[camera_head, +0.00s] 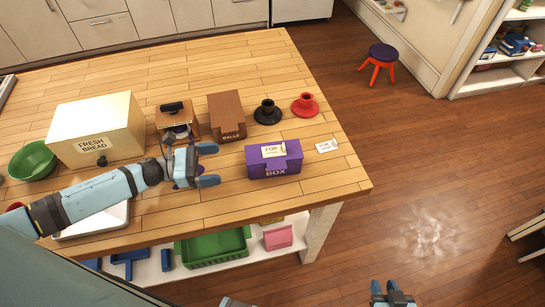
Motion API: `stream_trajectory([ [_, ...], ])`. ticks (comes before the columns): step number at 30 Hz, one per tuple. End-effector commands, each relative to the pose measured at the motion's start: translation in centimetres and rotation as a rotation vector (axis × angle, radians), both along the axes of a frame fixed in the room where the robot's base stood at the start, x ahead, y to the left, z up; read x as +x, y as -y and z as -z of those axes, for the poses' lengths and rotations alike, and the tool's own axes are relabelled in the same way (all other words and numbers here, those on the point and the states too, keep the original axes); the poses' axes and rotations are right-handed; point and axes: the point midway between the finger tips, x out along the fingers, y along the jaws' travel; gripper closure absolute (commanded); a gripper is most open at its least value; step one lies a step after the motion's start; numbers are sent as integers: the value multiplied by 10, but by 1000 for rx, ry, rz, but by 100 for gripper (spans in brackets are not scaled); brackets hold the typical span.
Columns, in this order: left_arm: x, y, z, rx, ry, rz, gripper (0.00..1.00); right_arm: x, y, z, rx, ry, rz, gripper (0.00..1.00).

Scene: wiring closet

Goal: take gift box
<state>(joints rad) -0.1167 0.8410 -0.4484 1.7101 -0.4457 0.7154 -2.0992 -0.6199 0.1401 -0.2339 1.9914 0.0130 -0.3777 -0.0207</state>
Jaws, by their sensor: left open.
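A purple box (258,168) with a cream "FOR" tag and the word "BOX" on its front stands on the wooden table, near its front right part; I take it as the gift box. My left gripper (209,165) is open, with its fingers pointing right toward the box's left side. A gap of table shows between the fingertips and the box. Nothing is seen between the fingers. My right gripper (386,290) shows only partly at the bottom edge, far from the box, and its opening is unclear.
A white card (327,146) lies right of the box. Behind are a brown "BALLS" box (227,114), a black holder (267,113) and a red holder (305,105). A bread box (97,127) and green bowl (33,161) stand left. A stool (382,55) is on the floor.

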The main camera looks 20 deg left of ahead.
Motion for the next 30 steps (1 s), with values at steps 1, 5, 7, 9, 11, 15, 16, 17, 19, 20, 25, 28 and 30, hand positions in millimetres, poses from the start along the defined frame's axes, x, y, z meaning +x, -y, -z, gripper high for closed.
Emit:
stream_trajectory([
  [1, 6, 10, -4, -4, 2, 0, 4, -1, 1, -5, -2, -3, 0, 68],
  [5, 17, 30, -4, -3, 1, 0, 4, 0, 2, -10, -4, -2, 0, 68],
  [7, 22, 37, -3, -1, 0, -1, 4, 0, 2, -12, -4, 0, 1, 68],
  [9, 24, 42, -1, 0, -1, -1, 4, 1, 3, -13, -5, 2, 1, 68],
  [11, 25, 44, -1, -1, 0, -1, 4, 2, 3, -15, -5, 5, 2, 68],
  [15, 34, 55, -5, -2, 0, -1, 4, 3, 2, -26, -3, 10, 3, 68],
  [16, 37, 59, -6, -3, 1, 0, 4, 4, 2, -29, -3, 11, 4, 68],
  [17, 40, 64, -7, -4, 0, -1, 4, 4, 2, -32, -4, 12, 5, 68],
  [19, 47, 72, -6, -2, 0, -1, 4, 4, 3, -37, -4, 15, 8, 68],
  [20, 48, 76, -5, -2, 0, -1, 4, 4, 3, -38, -3, 16, 10, 68],
  [25, 54, 87, -2, -1, -2, -1, 4, 4, 5, -41, -5, 18, 13, 68],
  [28, 54, 87, -1, -1, -2, -1, 4, 4, 5, -39, -6, 15, 13, 68],
  [30, 54, 87, -1, -1, -2, -1, 4, 3, 5, -38, -6, 13, 13, 68],
])
